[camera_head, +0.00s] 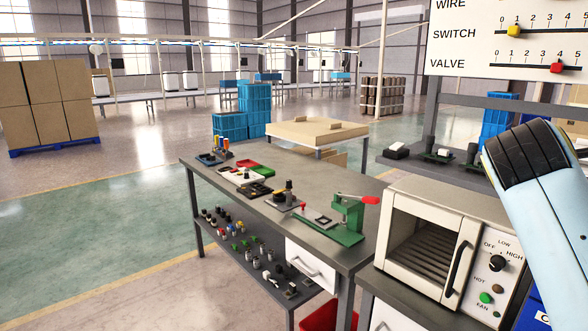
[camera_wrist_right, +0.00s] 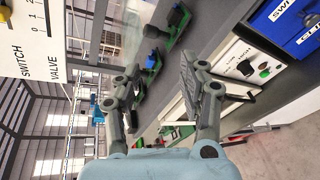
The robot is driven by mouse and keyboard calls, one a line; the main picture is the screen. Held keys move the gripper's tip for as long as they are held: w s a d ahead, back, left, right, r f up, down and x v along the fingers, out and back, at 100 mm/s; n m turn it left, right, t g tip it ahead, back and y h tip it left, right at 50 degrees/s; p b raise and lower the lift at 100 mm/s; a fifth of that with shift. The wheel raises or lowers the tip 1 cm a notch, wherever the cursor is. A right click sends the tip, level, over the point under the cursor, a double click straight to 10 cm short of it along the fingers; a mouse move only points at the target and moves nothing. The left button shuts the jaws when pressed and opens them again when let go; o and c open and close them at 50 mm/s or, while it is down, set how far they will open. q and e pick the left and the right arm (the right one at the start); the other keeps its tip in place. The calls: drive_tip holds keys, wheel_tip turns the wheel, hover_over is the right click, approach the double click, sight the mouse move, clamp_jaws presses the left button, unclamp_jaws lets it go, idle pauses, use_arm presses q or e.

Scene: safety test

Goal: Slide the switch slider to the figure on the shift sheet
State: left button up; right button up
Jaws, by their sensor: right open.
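The white slider board (camera_head: 470,50) is at the top right of the head view, with rows marked WIRE, SWITCH and VALVE. The yellow switch slider (camera_head: 514,31) sits at about 1 on its scale. The red valve slider (camera_head: 556,67) sits at about 4. Part of the board (camera_wrist_right: 14,95) shows turned sideways at the left of the right wrist view. My right gripper (camera_wrist_right: 160,72) is open and empty there, apart from the board. In the head view only my right arm shows, at the right edge. My left gripper is out of view. I cannot make out a shift sheet.
A white oven (camera_head: 430,235) with knobs stands below the board, near my right arm. A grey workbench (camera_head: 330,165) holds small trays, parts and a green press (camera_head: 347,222). Blue crates (camera_head: 254,105) and a pallet of boxes (camera_head: 45,100) stand farther back.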

drive_tip(key=s+a+f+m+g+y, duration=0.3)
drive_tip(key=s+f+m+y, duration=0.3)
drive_tip(key=s+f, duration=0.9)
drive_tip(key=s+a+f+m+g+y, duration=0.2)
drive_tip(key=s+a+f+m, duration=0.15)
drive_tip(key=s, duration=0.55)
drive_tip(key=s+a+f+m+g+y, duration=0.1)
drive_tip(key=s+a+f+m+g, duration=0.2)
drive_tip(key=s, duration=0.5)
drive_tip(key=s+d+f+m+b, duration=0.15)
drive_tip(key=f+b, duration=0.35)
drive_tip(key=f, duration=1.5)
drive_tip(key=s+d+f+b, duration=0.1)
drive_tip(key=s+f+b, duration=0.3)
drive_tip(key=f, duration=1.5)
drive_tip(key=s+f+g+b, duration=0.1)
drive_tip(key=s+f+b, duration=0.6)
drive_tip(key=s+f, duration=0.8)
wheel_tip(320, 180, down, 5)
drive_tip(key=shift+s+d+r+g, duration=0.15)
drive_tip(key=shift+s+d+g, duration=0.1)
drive_tip(key=shift+s+g, duration=0.15)
drive_tip(key=shift+b, duration=0.3)
